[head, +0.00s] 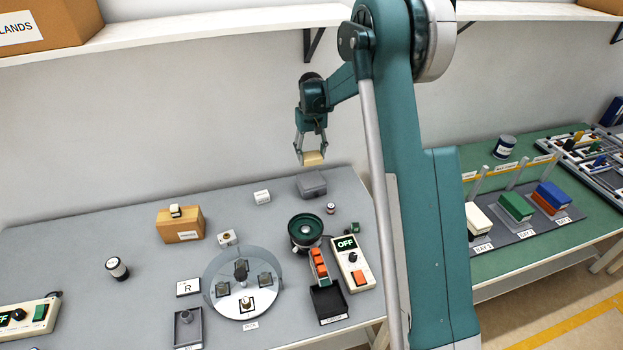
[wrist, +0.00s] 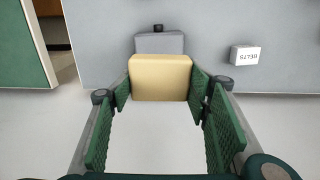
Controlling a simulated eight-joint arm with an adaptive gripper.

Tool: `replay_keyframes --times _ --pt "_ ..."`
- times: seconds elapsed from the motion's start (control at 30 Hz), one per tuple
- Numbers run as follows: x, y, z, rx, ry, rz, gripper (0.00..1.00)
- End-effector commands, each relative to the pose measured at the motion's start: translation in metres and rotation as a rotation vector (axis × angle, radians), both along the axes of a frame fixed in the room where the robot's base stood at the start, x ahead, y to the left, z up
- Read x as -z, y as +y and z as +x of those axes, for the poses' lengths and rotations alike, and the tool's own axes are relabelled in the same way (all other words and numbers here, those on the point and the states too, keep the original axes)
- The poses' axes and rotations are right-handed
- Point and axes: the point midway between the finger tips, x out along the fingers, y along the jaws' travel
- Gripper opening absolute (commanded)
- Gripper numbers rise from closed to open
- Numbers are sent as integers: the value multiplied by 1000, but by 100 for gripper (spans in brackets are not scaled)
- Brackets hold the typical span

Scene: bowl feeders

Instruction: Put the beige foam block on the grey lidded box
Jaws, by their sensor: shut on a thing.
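My gripper (head: 312,158) is shut on the beige foam block (head: 314,159) and holds it in the air above the back of the grey table. In the wrist view the beige foam block (wrist: 160,78) sits between the green finger pads. The grey lidded box (head: 311,183) stands on the table near its back edge, below the block in the head view. In the wrist view the grey lidded box (wrist: 160,43) shows just beyond the block, partly hidden by it, with a small dark knob or latch at its far side.
A small white labelled box (wrist: 245,55) stands beside the grey box; it also shows in the head view (head: 262,197). A green bowl feeder (head: 305,229), a control box reading OFF (head: 352,264), a round plate (head: 243,305) and a cardboard box (head: 180,224) stand nearby. A shelf (head: 220,27) runs above.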

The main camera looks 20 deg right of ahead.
Motion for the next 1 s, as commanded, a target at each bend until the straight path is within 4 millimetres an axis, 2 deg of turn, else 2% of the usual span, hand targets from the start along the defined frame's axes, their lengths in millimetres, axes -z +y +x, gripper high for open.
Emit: replay_keyframes --times 0.43,1.0 --pt "53 0 0 0 0 0 36" --pt "67 0 0 0 0 0 36"
